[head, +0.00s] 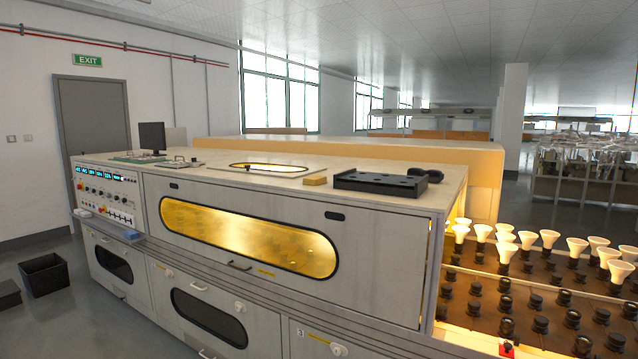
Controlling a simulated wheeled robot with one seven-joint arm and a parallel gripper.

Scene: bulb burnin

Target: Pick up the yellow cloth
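A small folded yellow piece (316,181), which looks like the yellow cloth, lies on the flat top of the long grey machine (390,237). It is just left of a black tray-like block (380,185) and apart from it. It is small in the view, so its folds cannot be made out. My gripper is not in view.
A dark monitor (152,137) stands on the machine's far left top. A black rounded object (427,175) sits at the black block's back right. Rows of bulbs (505,250) and sockets fill the right side. Open floor and a black bin (44,275) are at left.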

